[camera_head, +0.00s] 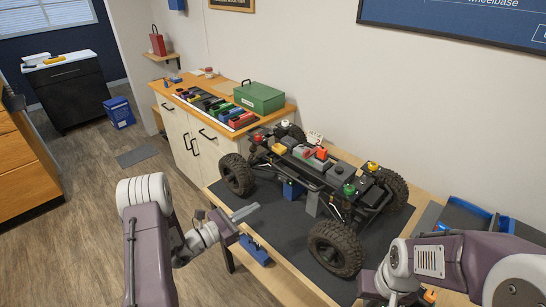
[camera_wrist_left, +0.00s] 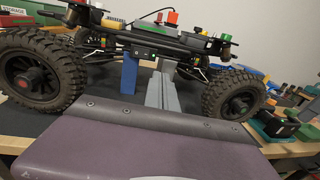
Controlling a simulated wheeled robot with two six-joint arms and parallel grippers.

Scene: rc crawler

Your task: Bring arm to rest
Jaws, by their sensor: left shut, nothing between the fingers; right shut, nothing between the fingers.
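My left arm comes in from the lower left in the head view, and my left gripper (camera_head: 247,211) is shut and empty. It points toward the crawler over the near left part of the dark mat (camera_head: 275,228). The RC crawler (camera_head: 325,178) stands on the mat, apart from the gripper. In the left wrist view the shut grey fingers (camera_wrist_left: 161,92) appear in front of the crawler's underside (camera_wrist_left: 135,42), between two big tyres. My right arm (camera_head: 440,262) fills the lower right of the head view. Its fingers do not show there.
A blue object (camera_head: 256,250) lies by the bench's near edge below the left gripper. A green box (camera_head: 259,97) and a rack of coloured bins stand on the cabinet behind. A blue tray (camera_head: 470,214) is at right. Open floor (camera_head: 75,240) lies left of the bench.

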